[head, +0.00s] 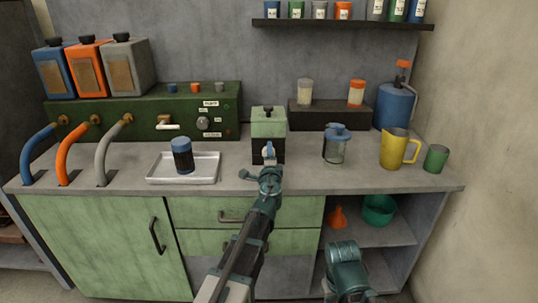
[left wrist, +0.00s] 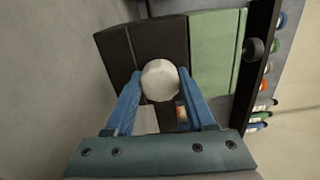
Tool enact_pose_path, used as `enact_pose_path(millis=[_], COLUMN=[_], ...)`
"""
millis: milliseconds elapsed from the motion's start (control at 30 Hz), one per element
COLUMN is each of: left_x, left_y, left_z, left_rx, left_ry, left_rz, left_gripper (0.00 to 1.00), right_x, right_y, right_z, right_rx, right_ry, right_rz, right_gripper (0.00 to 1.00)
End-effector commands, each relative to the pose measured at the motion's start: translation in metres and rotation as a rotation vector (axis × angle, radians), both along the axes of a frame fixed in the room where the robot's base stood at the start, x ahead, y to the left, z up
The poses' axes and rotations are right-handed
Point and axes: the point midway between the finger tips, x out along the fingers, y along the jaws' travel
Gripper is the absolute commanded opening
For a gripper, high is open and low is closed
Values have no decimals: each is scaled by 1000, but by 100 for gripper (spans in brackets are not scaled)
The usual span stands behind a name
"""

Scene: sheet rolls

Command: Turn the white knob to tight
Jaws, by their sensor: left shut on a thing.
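The white knob (left wrist: 160,80) is a round, faceted knob on the dark front face of a small green-and-black box (head: 268,125) on the counter. My left gripper (head: 269,155) is in front of this box. In the left wrist view its blue fingers (left wrist: 158,88) are on either side of the knob, shut on it. In the head view the gripper mostly hides the knob. I cannot read any tight mark or tell how far the knob is turned. Part of my right arm shows at the bottom of the head view; its gripper is not visible.
A white tray (head: 158,168) with a dark blue-capped jar (head: 182,155) stands left of the box. A clear blue-lidded jar (head: 336,146) and a yellow jug (head: 396,150) stand right. A green control panel (head: 150,105) is behind left, and a shelf (head: 340,24) hangs above.

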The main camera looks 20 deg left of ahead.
Motion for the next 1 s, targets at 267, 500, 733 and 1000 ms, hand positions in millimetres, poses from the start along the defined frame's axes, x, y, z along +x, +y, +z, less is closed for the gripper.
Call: enact_pose_path(millis=[267, 500, 733, 1000], left_x=[-1, -1, -1, -2], left_y=[-1, 0, 0, 0], left_z=[-1, -2, -2, -2], left_rx=[252, 471, 677, 881], left_ry=[73, 136, 195, 254], left_rz=[-1, -1, -1, -2], left_gripper=[0, 0, 0, 0], right_x=[0, 0, 0, 0], right_y=[0, 0, 0, 0], right_z=[-1, -1, -2, -2], right_rx=[0, 0, 0, 0], right_ry=[0, 0, 0, 0], right_rz=[0, 0, 0, 0], right_gripper=[50, 50, 50, 50])
